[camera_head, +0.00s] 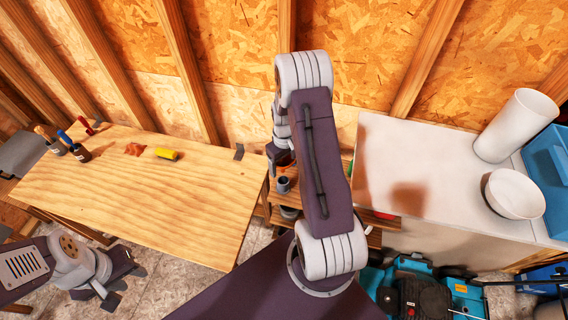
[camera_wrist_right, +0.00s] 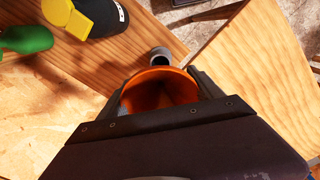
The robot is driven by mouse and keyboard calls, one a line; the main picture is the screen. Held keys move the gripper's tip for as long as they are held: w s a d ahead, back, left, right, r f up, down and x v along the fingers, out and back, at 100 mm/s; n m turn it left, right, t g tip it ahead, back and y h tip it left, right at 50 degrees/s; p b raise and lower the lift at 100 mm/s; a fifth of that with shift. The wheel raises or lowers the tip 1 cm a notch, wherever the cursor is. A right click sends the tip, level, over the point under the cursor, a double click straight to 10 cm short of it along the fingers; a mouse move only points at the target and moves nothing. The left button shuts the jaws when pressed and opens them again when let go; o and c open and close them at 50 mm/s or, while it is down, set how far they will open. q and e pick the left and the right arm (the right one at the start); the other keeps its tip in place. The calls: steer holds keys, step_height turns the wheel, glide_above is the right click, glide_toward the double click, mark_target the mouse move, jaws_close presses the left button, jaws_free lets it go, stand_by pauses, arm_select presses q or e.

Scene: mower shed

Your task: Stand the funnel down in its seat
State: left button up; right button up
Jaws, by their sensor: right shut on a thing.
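The orange funnel (camera_wrist_right: 160,88) shows in the right wrist view with its wide mouth facing the camera. My right gripper (camera_wrist_right: 162,95) is shut on it, one finger on each side of the rim. The funnel's lower part is hidden. A small grey round holder (camera_wrist_right: 160,56), which looks like the seat, stands on the wooden shelf just beyond the rim. It also shows in the head view (camera_head: 283,185). The funnel appears above the shelf and apart from the holder. My left gripper (camera_head: 112,286) is open and empty at the lower left, beside the workbench.
A wooden workbench (camera_head: 150,195) bears a yellow cylinder (camera_head: 167,154), an orange rag and several tools. A white counter (camera_head: 420,160) at the right bears a white cylinder and bowl. In the wrist view, a green object (camera_wrist_right: 25,40) and a black-and-yellow one (camera_wrist_right: 85,17) stand on the shelf.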

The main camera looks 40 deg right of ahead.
step_height(320, 180, down, 5)
steer(key=b, duration=0.3)
steer(key=shift+s+r, duration=0.1)
steer(key=shift+s, duration=0.1)
stand_by(0.8)
steer(key=shift+f+b, duration=2.25)
steer(key=shift+f, duration=0.75)
steer(key=o, duration=1.4)
step_height(320, 180, up, 9)
steer(key=shift+r+b, duration=0.1)
steer(key=shift+b, duration=0.8)
